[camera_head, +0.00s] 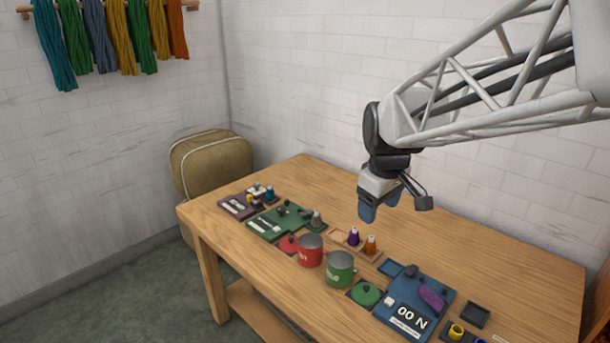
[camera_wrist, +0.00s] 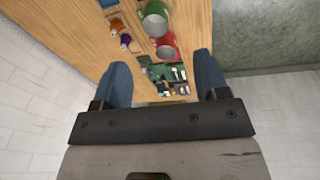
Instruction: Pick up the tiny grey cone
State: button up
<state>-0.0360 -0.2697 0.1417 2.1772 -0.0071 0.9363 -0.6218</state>
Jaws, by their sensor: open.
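A small grey cone (camera_head: 316,219) stands upright at the right end of the green board (camera_head: 281,225). In the wrist view a pale grey shape that looks like it (camera_wrist: 145,60) shows between my fingers, partly unclear. My gripper (camera_head: 380,203) hangs above the table, to the right of the grey cone and well apart from it. Its blue fingers (camera_wrist: 163,75) are spread with nothing between them.
A purple cone (camera_head: 354,238) and an orange cone (camera_head: 370,246) stand in a wooden tray right of the grey cone. A red mug (camera_head: 310,252) and a green mug (camera_head: 339,270) stand in front. A purple board (camera_head: 238,207) lies left; a blue board (camera_head: 405,308) lies right.

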jog(key=w+a+f+n, duration=0.2)
jog(key=w+n, duration=0.2)
jog(key=w, duration=0.7)
jog(key=n+g, duration=0.2)
jog(key=n, duration=1)
send_over(316, 211)
notch_tip(316, 211, down, 23)
jog(key=shift+w+f, duration=0.1)
jog(key=shift+f, duration=0.05)
jog(key=shift+f, duration=1.3)
